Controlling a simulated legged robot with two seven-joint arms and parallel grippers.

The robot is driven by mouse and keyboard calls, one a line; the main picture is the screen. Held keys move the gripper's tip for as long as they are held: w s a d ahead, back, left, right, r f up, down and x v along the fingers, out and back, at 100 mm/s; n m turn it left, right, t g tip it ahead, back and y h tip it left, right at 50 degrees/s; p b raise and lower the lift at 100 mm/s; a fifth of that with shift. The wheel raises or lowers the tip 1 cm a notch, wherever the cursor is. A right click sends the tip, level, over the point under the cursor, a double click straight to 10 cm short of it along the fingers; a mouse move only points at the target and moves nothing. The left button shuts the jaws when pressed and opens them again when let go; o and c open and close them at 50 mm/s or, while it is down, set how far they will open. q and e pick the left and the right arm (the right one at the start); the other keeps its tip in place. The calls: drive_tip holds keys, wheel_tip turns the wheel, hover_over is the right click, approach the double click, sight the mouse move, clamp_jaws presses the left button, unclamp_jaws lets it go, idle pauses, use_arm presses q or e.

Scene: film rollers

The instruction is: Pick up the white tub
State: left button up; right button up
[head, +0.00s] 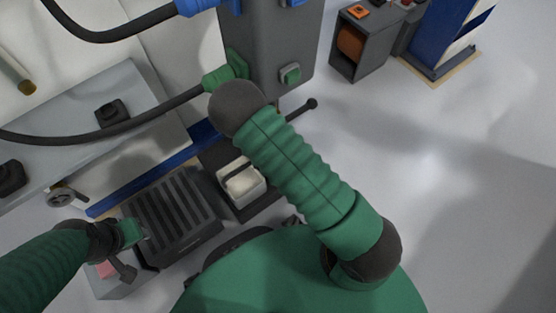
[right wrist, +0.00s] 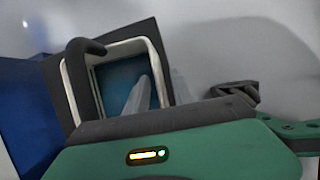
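A small white tub (head: 243,188) sits in a dark holder beside the black ribbed unit in the head view, partly bordered by my right arm. In the right wrist view, a white-rimmed opening with a blue-teal inside (right wrist: 110,85) and pale, see-through shapes lies beyond my right gripper (right wrist: 165,72); I cannot tell whether it is the same tub. The right gripper's dark fingers stand wide apart, one overlapping the rim's left side. In the head view the right gripper is hidden. My left gripper (head: 130,254) is at the ribbed unit's left edge, its opening unclear.
The black ribbed unit (head: 170,215) stands left of the tub. A grey machine column (head: 275,45) with green and blue fittings and black hoses rises behind. A dark cabinet with an orange roll (head: 350,42) stands at the back. Grey floor on the right is clear.

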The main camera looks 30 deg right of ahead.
drive_tip(key=shift+r, duration=0.1)
clamp_jaws()
idle(1.2)
